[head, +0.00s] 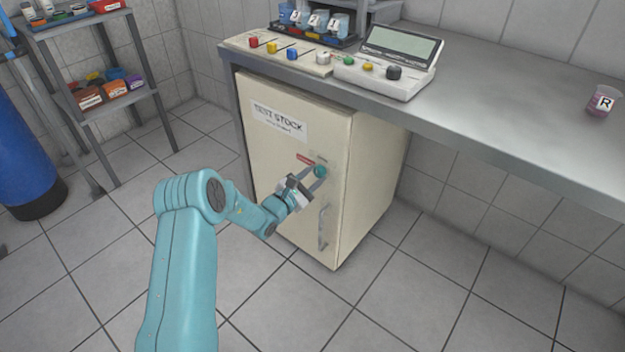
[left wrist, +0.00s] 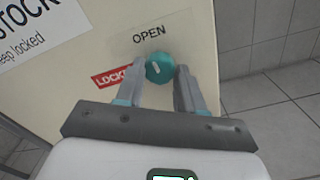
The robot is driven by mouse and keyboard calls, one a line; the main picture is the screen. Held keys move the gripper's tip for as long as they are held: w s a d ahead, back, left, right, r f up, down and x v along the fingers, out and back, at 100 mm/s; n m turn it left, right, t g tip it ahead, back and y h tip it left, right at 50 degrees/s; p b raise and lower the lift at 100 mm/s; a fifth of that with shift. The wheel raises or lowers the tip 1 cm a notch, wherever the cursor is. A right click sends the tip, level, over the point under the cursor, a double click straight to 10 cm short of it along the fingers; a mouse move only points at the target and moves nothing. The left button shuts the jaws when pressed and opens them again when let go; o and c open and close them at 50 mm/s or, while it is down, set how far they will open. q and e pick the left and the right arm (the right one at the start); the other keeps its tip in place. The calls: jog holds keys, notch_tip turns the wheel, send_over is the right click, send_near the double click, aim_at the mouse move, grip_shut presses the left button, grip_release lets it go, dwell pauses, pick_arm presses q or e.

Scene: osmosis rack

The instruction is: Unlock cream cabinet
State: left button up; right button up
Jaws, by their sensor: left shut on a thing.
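The cream cabinet (head: 285,185) stands under the grey bench, its door closed, with a "TEST STOCK" label on it. A round teal knob (head: 320,171) sits on the door, above a vertical metal handle (head: 323,228). My left gripper (head: 312,175) is at the knob, its two fingers on either side of it. In the left wrist view the gripper (left wrist: 160,75) is shut on the knob (left wrist: 159,68). The knob's pale mark points up and left, between the red "LOCKED" label (left wrist: 112,75) and the word "OPEN" (left wrist: 149,35). My right gripper is not in view.
The grey bench (head: 500,120) overhangs the cabinet. It carries a control box with a screen (head: 398,65), a panel of coloured knobs (head: 275,50) and a cup marked R (head: 602,101). A shelf (head: 90,110) and blue cylinder (head: 25,150) stand left. The floor before the cabinet is clear.

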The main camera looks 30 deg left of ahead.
pick_arm(q)
jog(key=shift+r+m, duration=0.15)
jog(key=shift+m, duration=0.35)
jog(key=o, duration=1)
jog(key=shift+o, duration=0.2)
jog(key=s+a+p, duration=0.1)
jog(key=s+p, duration=0.1)
jog(key=s, duration=1.4)
jog(key=shift+s+a+p, duration=0.15)
jog(key=shift+p, duration=0.25)
